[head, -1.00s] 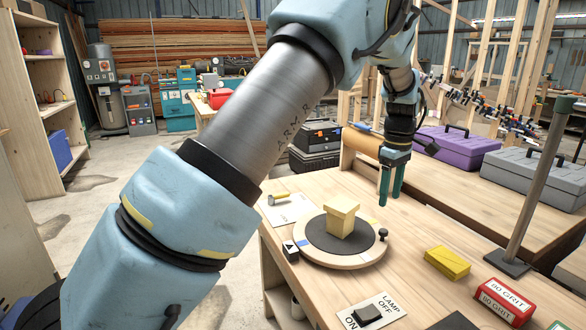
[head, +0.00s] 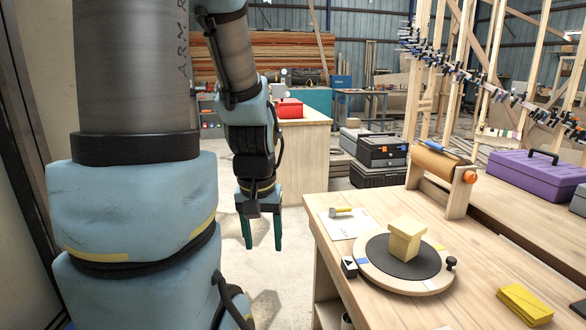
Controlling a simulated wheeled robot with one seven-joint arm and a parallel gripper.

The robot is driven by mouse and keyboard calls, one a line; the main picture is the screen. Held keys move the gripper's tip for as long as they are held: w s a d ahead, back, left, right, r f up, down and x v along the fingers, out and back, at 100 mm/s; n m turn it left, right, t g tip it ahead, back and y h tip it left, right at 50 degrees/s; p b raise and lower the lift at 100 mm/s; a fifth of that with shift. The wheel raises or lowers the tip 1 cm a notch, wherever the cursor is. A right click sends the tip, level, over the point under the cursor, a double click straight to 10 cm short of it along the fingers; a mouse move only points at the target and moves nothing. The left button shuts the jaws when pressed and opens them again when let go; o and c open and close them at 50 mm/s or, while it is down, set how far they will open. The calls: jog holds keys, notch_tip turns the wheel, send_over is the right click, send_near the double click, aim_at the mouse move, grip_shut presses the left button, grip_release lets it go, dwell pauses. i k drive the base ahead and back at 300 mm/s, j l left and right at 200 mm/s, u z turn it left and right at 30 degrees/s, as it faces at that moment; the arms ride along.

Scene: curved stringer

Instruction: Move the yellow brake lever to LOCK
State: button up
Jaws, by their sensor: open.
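A small yellow piece with a grey end, which looks like the yellow brake lever (head: 341,212), lies over a white card (head: 338,226) at the bench's far left corner. No lettering on the card is readable, so I cannot tell where LOCK is. Beside it is a round turntable (head: 372,282) with a dark top, carrying a pale wooden block (head: 405,240). My gripper (head: 263,249) points down with its green fingers apart and empty. It hangs over the floor left of the bench, apart from the lever.
The wooden bench (head: 480,290) fills the lower right. The floor left of the bench is open.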

aim_at(332, 211)
jog(key=i+j, duration=0.3)
jog(key=i, duration=0.25)
jog(key=i+j, duration=0.3)
jog(key=i, duration=0.2)
